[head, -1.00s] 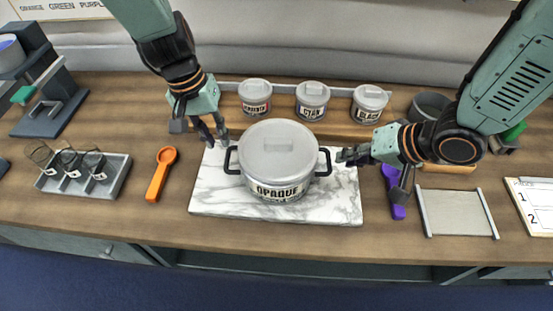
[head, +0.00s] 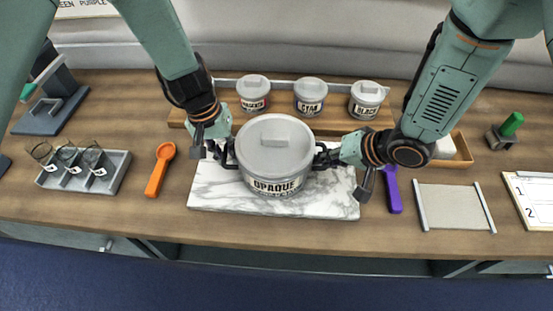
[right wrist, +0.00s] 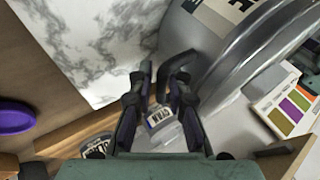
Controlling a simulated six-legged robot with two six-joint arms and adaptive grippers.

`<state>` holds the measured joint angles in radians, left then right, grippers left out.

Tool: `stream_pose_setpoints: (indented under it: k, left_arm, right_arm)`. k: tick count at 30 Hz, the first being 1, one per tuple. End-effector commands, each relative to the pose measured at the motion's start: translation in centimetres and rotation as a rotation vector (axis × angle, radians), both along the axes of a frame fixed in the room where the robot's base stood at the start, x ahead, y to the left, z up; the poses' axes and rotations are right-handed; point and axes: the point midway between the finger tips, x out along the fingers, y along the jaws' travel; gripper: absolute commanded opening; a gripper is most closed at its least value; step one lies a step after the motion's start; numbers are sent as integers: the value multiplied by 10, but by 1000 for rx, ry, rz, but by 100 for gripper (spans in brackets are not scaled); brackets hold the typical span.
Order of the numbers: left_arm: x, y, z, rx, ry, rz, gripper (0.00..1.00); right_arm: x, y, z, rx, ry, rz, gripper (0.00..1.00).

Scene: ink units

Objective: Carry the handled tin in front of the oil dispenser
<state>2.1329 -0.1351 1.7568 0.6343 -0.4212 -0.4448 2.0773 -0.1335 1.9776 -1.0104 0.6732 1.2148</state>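The handled tin (head: 274,150) is a grey lidded pot labelled OPAQUE with a black handle on each side. It stands upright on a white marble board (head: 215,190). My left gripper (head: 224,155) is at its left handle; whether its fingers are closed is too small to tell. My right gripper (head: 324,156) is at the right handle. In the right wrist view, the fingers of my right gripper (right wrist: 165,85) stand apart on either side of the dark handle (right wrist: 180,68). I cannot identify an oil dispenser with certainty.
Three ink tins stand behind in a wooden rack, including the CYAN tin (head: 310,97). An orange scoop (head: 160,170) and grey tray (head: 85,171) lie left. A purple scoop (head: 393,192), flat panel (head: 455,207) and clipboard (head: 530,200) lie right.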

Motion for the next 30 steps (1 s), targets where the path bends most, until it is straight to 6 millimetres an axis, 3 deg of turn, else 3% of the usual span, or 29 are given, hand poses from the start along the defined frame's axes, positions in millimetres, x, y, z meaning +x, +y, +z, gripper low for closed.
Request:
stream_pose_setpoints:
  k: [6,13,30]
  left_arm:
    - [0,0,0,0,0,1,20]
    - [0,0,0,0,0,1,0]
    - [1,1,1,1,-3,0,0]
  right_arm:
    - [0,0,0,0,0,0,16]
    - [0,0,0,0,0,-1,0]
    - [1,-1,1,-1,-1,-5,0]
